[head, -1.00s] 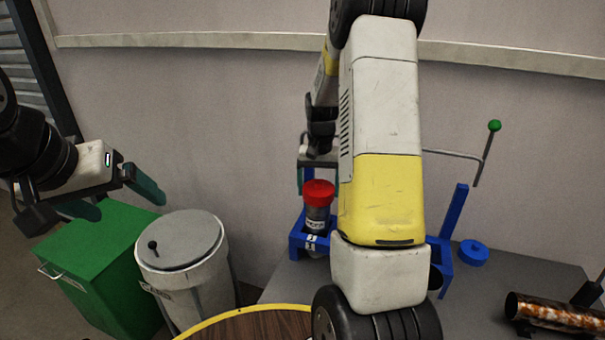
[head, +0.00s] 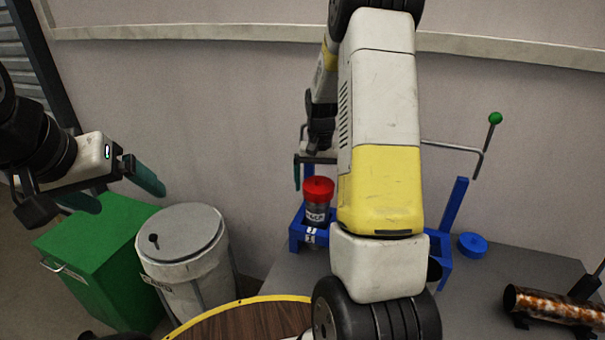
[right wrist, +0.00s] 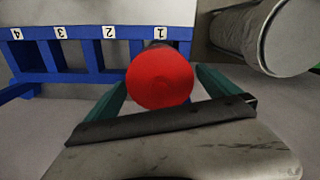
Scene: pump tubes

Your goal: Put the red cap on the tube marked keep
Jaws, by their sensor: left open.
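The red cap (head: 318,189) sits on top of a grey tube (head: 317,212) standing in the blue rack (head: 297,238). The tube carries a white label, too small to read surely. My right gripper (head: 316,173) is just behind the cap, partly hidden by the cap and my arm. In the right wrist view, the cap (right wrist: 160,78) shows between its green fingers, which look spread with slight gaps beside it. That cap is at the rack slot marked 1. My left gripper (head: 128,198) is open and empty at the left, above the green bin. Other rack slots are hidden behind my right arm.
A blue ring-shaped part (head: 472,245) lies on the grey table (head: 470,300). A rusty cylinder (head: 550,306) lies at the right. A green-knobbed lever (head: 495,118) stands behind. A grey can (head: 185,250) and green bin (head: 95,255) stand left. A round wooden top (head: 245,322) is in front.

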